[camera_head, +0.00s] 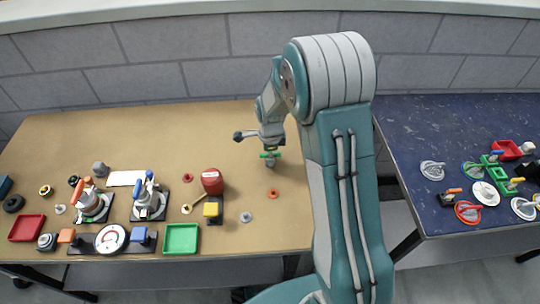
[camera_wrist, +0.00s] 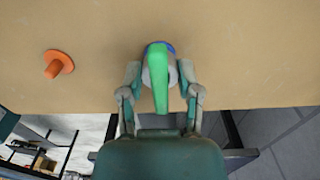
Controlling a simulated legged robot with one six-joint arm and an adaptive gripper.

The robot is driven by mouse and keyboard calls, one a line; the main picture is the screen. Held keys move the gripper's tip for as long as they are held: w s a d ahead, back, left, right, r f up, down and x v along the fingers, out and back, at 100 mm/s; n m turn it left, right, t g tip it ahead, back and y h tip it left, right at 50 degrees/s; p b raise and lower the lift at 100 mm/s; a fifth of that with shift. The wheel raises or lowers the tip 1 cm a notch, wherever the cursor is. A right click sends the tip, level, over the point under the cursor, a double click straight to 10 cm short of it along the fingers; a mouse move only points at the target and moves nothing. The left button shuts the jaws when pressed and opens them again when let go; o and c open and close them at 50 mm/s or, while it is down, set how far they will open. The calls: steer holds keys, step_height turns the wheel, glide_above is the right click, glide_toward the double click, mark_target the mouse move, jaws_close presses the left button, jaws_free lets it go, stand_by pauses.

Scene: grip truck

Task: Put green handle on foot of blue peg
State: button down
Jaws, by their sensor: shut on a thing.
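My gripper (camera_head: 269,149) is over the right part of the brown table, with the green handle (camera_head: 270,155) at its fingertips. In the wrist view the fingers of my gripper (camera_wrist: 162,85) close from both sides around the green handle (camera_wrist: 160,72), which points toward the palm. A pale grey round part and a bit of blue (camera_wrist: 169,47) show beneath its far end. I cannot tell whether that blue belongs to a peg or to the held piece. The gap below the handle is hidden.
An orange peg (camera_head: 272,193) stands on the table nearby. A red cylinder (camera_head: 212,181), clamps with orange and blue (camera_head: 149,189) handles, and red and green (camera_head: 181,239) trays are at left. A dark blue table (camera_head: 405,150) stands at right. The table around my gripper is mostly clear.

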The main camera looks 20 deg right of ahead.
steer(key=shift+f, duration=0.5)
stand_by(0.7)
steer(key=shift+c, duration=1.1)
jaws_free()
steer(key=shift+o, duration=1.1)
steer(key=shift+r, duration=0.1)
steer(key=shift+r, duration=3.7)
